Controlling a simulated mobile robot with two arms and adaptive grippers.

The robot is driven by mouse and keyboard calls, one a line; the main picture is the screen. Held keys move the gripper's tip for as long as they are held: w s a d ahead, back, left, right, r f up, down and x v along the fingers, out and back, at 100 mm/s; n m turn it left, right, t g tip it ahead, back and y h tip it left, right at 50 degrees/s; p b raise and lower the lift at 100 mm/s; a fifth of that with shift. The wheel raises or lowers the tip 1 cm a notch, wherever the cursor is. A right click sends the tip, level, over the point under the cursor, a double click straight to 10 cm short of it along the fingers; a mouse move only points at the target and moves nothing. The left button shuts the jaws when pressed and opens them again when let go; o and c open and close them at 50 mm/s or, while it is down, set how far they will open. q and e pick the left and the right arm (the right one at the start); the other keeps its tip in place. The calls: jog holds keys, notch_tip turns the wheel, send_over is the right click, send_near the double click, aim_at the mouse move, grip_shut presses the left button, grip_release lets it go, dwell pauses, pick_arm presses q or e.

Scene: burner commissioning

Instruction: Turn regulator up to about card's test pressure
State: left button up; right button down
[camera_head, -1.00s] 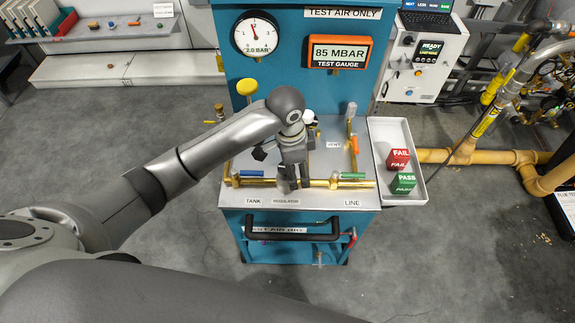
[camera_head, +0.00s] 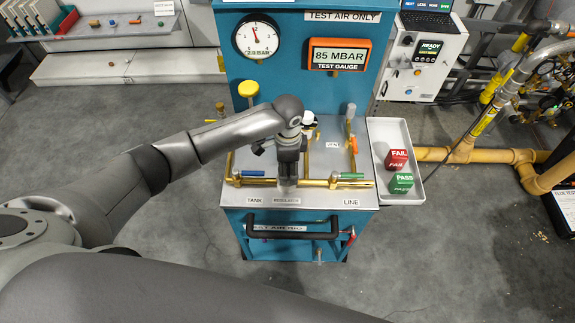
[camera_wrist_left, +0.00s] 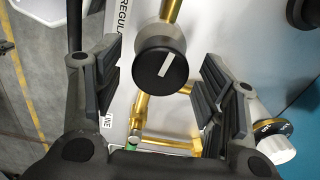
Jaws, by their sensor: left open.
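The regulator knob (camera_wrist_left: 161,65) is black and round with a white pointer line, and sits on the brass pipe. In the left wrist view it lies between the two spread fingers of my left gripper (camera_wrist_left: 160,85), with gaps on both sides. In the head view my left gripper (camera_head: 287,180) is over the regulator label (camera_head: 286,197) and hides the knob. The orange test gauge (camera_head: 339,55) reads 85 MBAR. The round dial gauge (camera_head: 257,38) is marked 2.0 BAR. The card with the test pressure cannot be made out. My right gripper is not seen.
A blue-handled valve (camera_head: 252,173) is left of the gripper and a green-handled valve (camera_head: 346,175) right of it. A white tray (camera_head: 427,150) with red FAIL and green PASS blocks stands right of the bench. A black bar handle (camera_head: 292,231) runs along the front.

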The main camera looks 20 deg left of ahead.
aim_at(288, 168)
pick_arm(q)
jog(key=shift+f, duration=0.55)
jog(key=c, duration=1)
jog(key=shift+r+m+p, duration=0.1)
jog(key=shift+m+p, duration=0.2)
jog(key=shift+m, duration=0.2)
jog(key=shift+c, duration=0.2)
jog(key=shift+m, duration=0.8)
jog(key=o, duration=1)
jog(key=shift+o, duration=0.2)
notch_tip(288, 168, up, 12)
